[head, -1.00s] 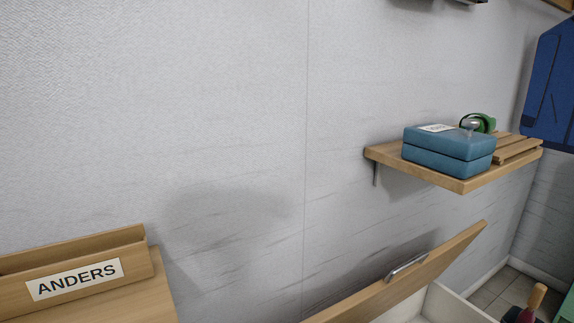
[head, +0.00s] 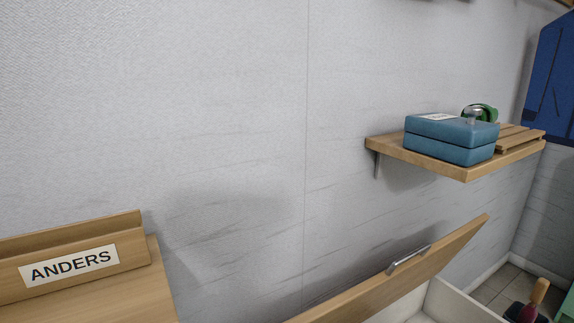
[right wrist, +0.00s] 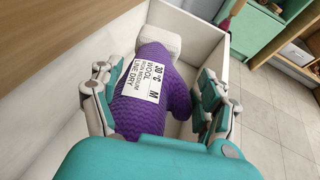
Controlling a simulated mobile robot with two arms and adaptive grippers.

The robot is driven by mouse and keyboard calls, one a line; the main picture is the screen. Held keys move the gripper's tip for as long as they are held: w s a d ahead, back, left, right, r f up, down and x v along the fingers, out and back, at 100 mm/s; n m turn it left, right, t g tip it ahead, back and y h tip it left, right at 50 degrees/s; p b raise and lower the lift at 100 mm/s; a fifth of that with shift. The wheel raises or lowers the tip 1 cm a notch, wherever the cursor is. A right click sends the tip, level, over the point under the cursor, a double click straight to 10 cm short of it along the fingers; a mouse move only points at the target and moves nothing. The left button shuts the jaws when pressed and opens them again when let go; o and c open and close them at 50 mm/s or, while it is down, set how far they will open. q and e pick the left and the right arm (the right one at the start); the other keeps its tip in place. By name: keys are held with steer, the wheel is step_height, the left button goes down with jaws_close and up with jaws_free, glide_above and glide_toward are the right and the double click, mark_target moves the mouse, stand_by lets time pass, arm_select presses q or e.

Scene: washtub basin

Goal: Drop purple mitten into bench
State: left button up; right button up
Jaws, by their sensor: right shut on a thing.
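The purple mitten (right wrist: 130,116) has a white care label and a pale cuff. In the right wrist view it sits between the fingers of my right gripper (right wrist: 156,84), which is shut on it. Behind the mitten is the white-walled interior of the bench (right wrist: 205,32), so the mitten appears over or within its opening; its exact height cannot be told. In the head view the bench (head: 462,300) shows at the bottom right, with its wooden lid (head: 420,270) raised. My left gripper is in neither view.
A wooden wall shelf (head: 400,153) holds a blue case (head: 450,140) and a green round item. A wooden piece with an ANDERS sign (head: 70,264) stands at the lower left. A wooden-handled brush (head: 533,300) is right of the bench. Tiled floor shows at right.

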steer(key=o, duration=1.1)
steer(key=shift+o, duration=0.2)
steer(key=v, duration=1.2)
